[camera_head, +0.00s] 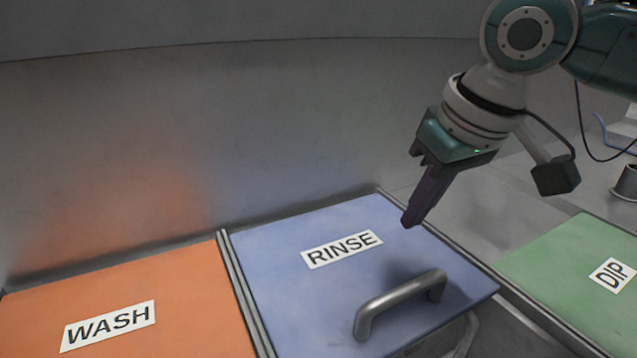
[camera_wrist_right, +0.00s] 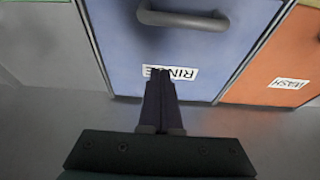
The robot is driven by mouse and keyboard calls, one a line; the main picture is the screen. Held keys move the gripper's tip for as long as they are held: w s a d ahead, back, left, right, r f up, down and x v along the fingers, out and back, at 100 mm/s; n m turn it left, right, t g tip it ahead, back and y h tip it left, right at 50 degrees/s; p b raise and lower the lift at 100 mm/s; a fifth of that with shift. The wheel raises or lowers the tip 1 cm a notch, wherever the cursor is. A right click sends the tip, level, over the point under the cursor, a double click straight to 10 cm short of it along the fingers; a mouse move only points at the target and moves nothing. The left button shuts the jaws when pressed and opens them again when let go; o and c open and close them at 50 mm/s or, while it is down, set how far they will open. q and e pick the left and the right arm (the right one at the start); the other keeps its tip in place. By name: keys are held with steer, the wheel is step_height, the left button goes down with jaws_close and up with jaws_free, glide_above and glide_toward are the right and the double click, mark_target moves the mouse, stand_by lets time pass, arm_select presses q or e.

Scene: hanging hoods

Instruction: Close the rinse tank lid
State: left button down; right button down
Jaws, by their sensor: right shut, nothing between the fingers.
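The rinse tank lid (camera_head: 290,250) is a blue panel with a white RINSE label (camera_head: 341,249) and a grey bar handle (camera_head: 400,302) near its front edge. It lies about level with the orange lid beside it; I cannot tell whether a small gap remains at its front. My right gripper (camera_head: 408,222) is shut and empty, with its dark fingers pointing down above the right part of the lid. In the right wrist view the shut fingers (camera_wrist_right: 160,85) overlap the RINSE label, and the handle (camera_wrist_right: 183,18) shows beyond. I cannot tell whether the fingertips touch the lid. My left gripper is not in view.
An orange WASH lid (camera_head: 130,310) is on the left and a green DIP lid (camera_head: 585,270) on the right. A grey wall (camera_head: 200,130) stands behind. A small metal cylinder (camera_head: 626,183) is at the far right. The space above the lids left of my arm is clear.

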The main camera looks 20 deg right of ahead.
steer(key=b, duration=0.1)
glide_above(394, 281)
step_height(394, 281, down, 5)
steer(key=shift+f, duration=0.4)
steer(key=shift+s+p, duration=0.45)
steer(key=shift+s, duration=0.75)
steer(key=shift+s+f, duration=0.25)
steer(key=shift+s, duration=0.35)
